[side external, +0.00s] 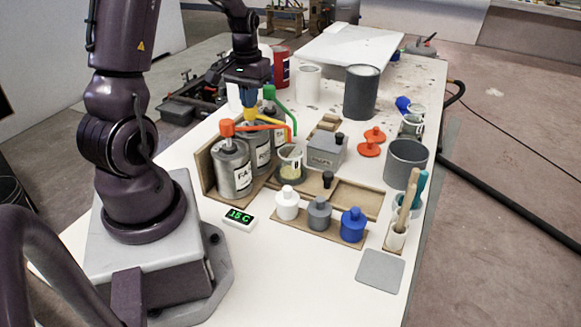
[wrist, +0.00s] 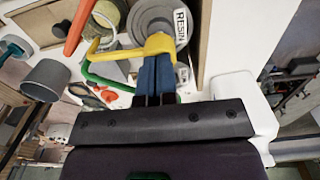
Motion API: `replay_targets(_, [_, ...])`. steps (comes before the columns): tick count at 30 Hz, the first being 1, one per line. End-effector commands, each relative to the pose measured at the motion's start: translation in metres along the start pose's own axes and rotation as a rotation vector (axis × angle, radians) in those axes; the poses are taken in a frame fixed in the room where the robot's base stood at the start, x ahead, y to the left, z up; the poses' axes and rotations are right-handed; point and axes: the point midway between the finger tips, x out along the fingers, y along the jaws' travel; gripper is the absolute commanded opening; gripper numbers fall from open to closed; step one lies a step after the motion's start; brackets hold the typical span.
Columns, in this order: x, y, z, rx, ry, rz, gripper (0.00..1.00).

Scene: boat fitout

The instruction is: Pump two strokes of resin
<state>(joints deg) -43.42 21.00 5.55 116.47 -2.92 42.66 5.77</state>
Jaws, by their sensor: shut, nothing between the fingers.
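The resin can (wrist: 155,20), labelled RESIN, has a yellow pump head (wrist: 158,46) with a yellow spout. In the side external view its can body (side external: 258,148) stands between two other pump cans, and the yellow head (side external: 249,114) is partly hidden by my fingers. My gripper (side external: 249,103) is shut and empty, pointing down directly over the yellow head. In the wrist view the blue fingertips (wrist: 157,66) meet the head's edge; I cannot tell if they press on it. A clear cup (side external: 290,160) stands below the spout ends, with something pale low inside.
The can with the orange pump head (side external: 227,128) stands in front and the green-headed pump (side external: 269,92) behind, both close to my gripper. A grey box (side external: 325,150), small bottles (side external: 319,212) and a temperature display (side external: 239,217) stand nearby.

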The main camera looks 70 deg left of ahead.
Motion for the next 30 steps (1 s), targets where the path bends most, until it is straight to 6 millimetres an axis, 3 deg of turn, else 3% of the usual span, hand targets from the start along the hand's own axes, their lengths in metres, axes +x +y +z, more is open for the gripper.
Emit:
replay_targets(15, [-0.030, 0.000, 0.000, 0.000, 0.002, 0.000, 0.00])
replay_targets(30, [-0.033, 0.000, 0.000, 0.000, 0.000, 0.000, 0.00])
